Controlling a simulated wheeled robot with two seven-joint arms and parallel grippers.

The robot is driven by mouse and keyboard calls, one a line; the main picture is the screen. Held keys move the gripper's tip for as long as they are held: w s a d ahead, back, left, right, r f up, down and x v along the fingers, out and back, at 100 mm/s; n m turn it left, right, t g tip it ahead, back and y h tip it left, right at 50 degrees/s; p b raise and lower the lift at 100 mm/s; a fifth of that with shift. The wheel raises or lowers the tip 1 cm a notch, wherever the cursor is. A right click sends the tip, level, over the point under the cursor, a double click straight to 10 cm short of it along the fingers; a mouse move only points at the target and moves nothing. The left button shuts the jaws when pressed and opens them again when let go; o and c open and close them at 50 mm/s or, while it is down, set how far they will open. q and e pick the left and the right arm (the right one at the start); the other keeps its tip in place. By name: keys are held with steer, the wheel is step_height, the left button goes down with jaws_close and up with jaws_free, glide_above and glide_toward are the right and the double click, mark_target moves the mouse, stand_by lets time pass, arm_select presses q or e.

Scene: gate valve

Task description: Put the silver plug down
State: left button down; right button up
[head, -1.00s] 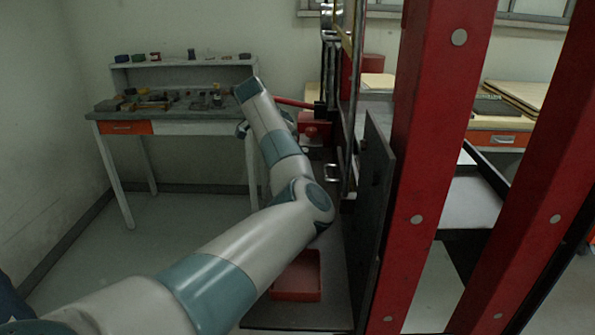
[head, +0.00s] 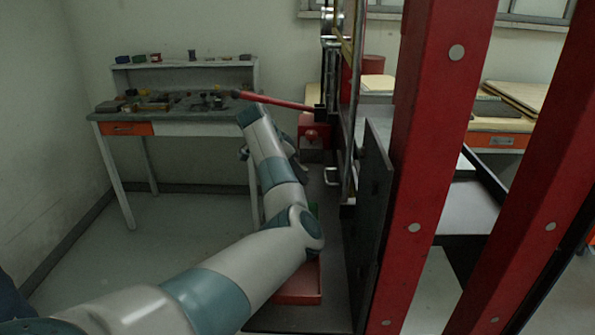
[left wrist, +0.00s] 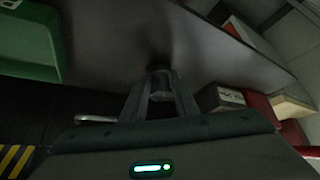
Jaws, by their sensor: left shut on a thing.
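My left gripper (left wrist: 160,98) is shut on the silver plug (left wrist: 161,79), a small dull grey piece between the fingertips in the left wrist view. A dark grey surface (left wrist: 215,55) lies just beyond the plug; I cannot tell whether they touch. In the head view the left gripper (head: 301,170) is mostly hidden behind my arm, over the dark bench beside the red frame, and the plug is not visible there. My right gripper is not in view.
A green tray (left wrist: 28,42) is at upper left in the left wrist view. A red tray (head: 298,287) lies on the bench, partly behind my arm. A red pump-like block (head: 314,134) with a long red handle (head: 280,102) stands beyond. Thick red posts (head: 430,150) are to the right.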

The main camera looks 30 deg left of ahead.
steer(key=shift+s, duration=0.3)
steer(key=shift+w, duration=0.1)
arm_select(q)
steer(key=c, duration=1.4)
jaws_free()
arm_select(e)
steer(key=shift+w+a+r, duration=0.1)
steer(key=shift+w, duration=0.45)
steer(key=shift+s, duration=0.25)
